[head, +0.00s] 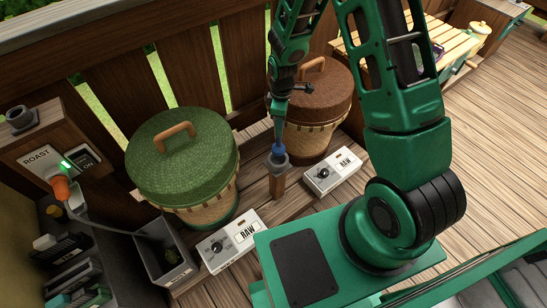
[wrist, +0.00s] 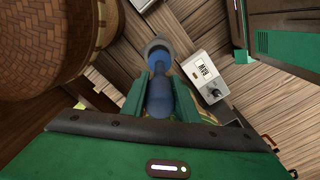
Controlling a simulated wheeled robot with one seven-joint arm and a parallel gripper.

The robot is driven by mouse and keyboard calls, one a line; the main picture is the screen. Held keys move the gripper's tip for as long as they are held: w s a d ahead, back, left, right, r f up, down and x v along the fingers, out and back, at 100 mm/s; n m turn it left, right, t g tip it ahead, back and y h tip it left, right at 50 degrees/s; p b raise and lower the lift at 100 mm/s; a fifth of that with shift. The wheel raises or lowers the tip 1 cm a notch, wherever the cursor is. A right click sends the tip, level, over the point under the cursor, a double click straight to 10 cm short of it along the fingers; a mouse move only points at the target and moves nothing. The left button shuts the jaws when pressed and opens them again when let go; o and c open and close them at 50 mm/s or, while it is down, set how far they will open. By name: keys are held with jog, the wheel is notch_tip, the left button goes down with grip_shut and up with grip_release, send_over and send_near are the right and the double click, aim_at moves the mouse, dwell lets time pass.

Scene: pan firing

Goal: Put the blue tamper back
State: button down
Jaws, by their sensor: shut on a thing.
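The blue tamper (wrist: 158,95) is between the two green fingers of my gripper (wrist: 159,88) in the wrist view, and the gripper is shut on it. In the head view the tamper (head: 278,150) shows as a small blue part below the gripper. Its lower end meets a grey ring-shaped holder (head: 277,161) on top of a short wooden post (head: 277,186). The holder also shows in the wrist view (wrist: 157,46) around the tamper's far end. I cannot tell how deep the tamper sits in it.
A green-lidded basket (head: 182,160) stands left of the post and a brown-lidded basket (head: 322,95) right behind it. Two white RAW boxes with knobs (head: 230,241) (head: 333,171) flank the post. A grey bin (head: 165,254) and a ROAST panel (head: 45,150) are at left.

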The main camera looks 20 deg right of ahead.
aim_at(278, 141)
jog(key=shift+w+r, duration=0.1)
jog(key=shift+w, duration=0.2)
jog(key=shift+a+f, duration=0.1)
jog(key=shift+f, duration=4.9)
jog(key=c, duration=1.4)
grip_release()
